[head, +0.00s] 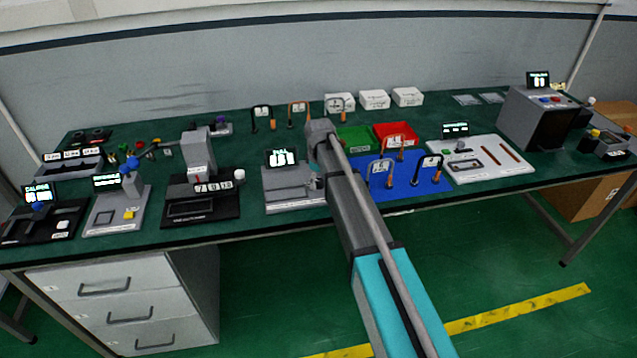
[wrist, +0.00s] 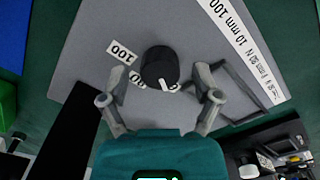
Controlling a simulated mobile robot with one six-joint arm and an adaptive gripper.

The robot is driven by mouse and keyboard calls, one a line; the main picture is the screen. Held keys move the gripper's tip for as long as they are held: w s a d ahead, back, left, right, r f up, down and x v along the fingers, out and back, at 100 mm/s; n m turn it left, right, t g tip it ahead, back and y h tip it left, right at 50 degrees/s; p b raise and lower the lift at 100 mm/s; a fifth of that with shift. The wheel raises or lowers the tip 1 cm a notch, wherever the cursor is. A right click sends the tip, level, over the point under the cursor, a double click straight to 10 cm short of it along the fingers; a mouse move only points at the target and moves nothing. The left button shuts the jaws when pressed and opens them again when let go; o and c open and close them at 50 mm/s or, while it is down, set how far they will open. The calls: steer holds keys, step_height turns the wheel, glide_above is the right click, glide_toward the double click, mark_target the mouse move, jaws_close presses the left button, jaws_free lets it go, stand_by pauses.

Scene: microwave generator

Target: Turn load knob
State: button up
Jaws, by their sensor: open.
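The load knob (wrist: 158,62) is a black round knob with a white pointer mark in the wrist view. It stands on a grey plate (wrist: 95,28), beside white labels, one reading 100 and one partly hidden. My gripper (wrist: 160,84) is open, its two fingers spread on the left and right of the knob. I see no clear contact, and the fingers' height relative to it is hard to tell. In the head view, my gripper (head: 314,181) is over the right part of a grey device base (head: 285,197) with a lit display (head: 282,157). The knob is hidden there.
A black-based device (head: 200,213) stands left of the grey base. A blue mat (head: 410,187) with clamp-like parts lies to the right, with green (head: 353,139) and red (head: 396,133) bins behind. A white strip with printed text (wrist: 232,38) is beside the knob.

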jaws_close()
stand_by(0.5)
steer(key=shift+m, duration=0.4)
steer(key=m, duration=1)
steer(key=shift+m, duration=0.4)
steer(key=m, duration=0.6)
steer(key=shift+d, duration=0.1)
steer(key=m, duration=0.6)
steer(key=shift+m, duration=0.3)
